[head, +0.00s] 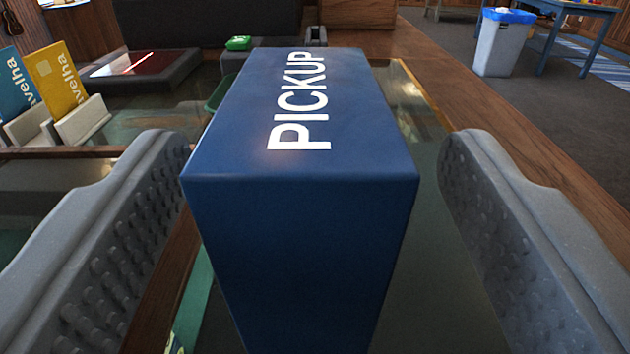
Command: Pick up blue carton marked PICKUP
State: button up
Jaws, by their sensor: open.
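The blue carton (300,230) stands upright in the middle of the head view, with PICKUP in white letters on its top face. My gripper (318,195) is open, with one grey studded jaw on each side of the carton. A gap shows between the carton and each jaw, so neither appears to touch it. The right gap looks a little wider than the left near the jaw tips. The carton's lower end is cut off by the bottom of the picture.
The carton is over a glass-topped counter with a wooden edge (500,125). Blue and yellow cards (57,80) in white holders stand at left. Behind are a dark scanner-like device (150,68) and a small green object (238,43). A white bin (502,45) stands on the floor at right.

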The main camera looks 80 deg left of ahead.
jog(key=a, duration=0.4)
jog(key=shift+w+b, duration=0.3)
jog(key=shift+w, duration=0.05)
jog(key=c, duration=1.1)
jog(key=shift+r, duration=0.15)
jog(key=shift+c, duration=0.2)
